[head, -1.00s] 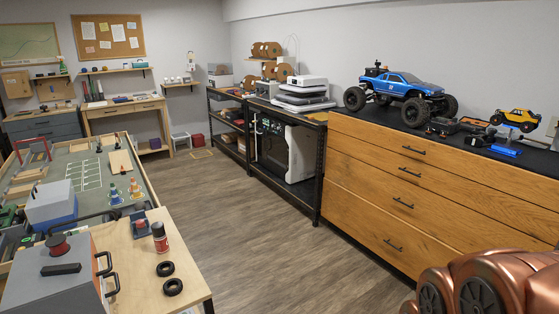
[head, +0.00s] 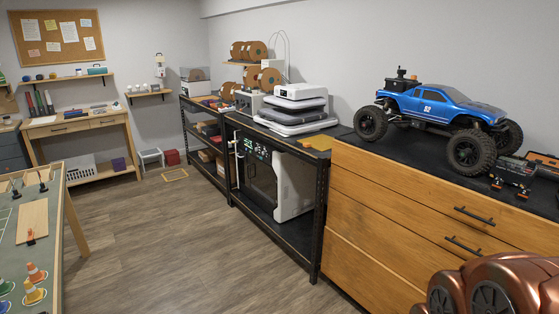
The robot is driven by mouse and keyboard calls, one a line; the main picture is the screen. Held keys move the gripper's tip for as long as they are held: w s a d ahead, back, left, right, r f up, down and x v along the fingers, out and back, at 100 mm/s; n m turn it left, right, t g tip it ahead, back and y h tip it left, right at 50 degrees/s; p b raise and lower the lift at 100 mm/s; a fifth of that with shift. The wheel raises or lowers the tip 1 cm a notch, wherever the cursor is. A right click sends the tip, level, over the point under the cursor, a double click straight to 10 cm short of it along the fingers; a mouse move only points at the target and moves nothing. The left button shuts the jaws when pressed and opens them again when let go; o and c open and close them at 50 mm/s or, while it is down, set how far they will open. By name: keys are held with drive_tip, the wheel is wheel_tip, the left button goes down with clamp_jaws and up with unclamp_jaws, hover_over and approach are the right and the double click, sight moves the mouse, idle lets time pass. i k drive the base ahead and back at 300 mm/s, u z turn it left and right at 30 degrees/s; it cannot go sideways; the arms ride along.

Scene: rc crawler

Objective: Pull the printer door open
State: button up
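The printer (head: 294,190) is a white boxy machine on the lower shelf of a black metal rack, right of the picture's middle. Its dark front door (head: 261,184) faces the open floor and looks shut. A thin upright bar, perhaps the handle, shows at the door's left edge, too small to be sure. A panel with small green lit parts (head: 257,149) sits above the door. My gripper is not in view. Only copper-coloured links of my arm show at the bottom right, well apart from the printer.
The wooden floor (head: 170,235) before the printer is clear. The black rack (head: 318,225) frames the printer. A wooden drawer cabinet (head: 395,215) with a blue truck (head: 440,105) on top stands at right. A play table (head: 62,215) with small cones stands at left.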

sight(263, 179)
drive_tip(key=u, duration=0.15)
drive_tip(key=i, duration=2.05)
drive_tip(key=u, duration=0.75)
drive_tip(key=i, duration=1.75)
drive_tip(key=u, duration=0.75)
drive_tip(key=i, duration=0.9)
drive_tip(key=u, duration=0.15)
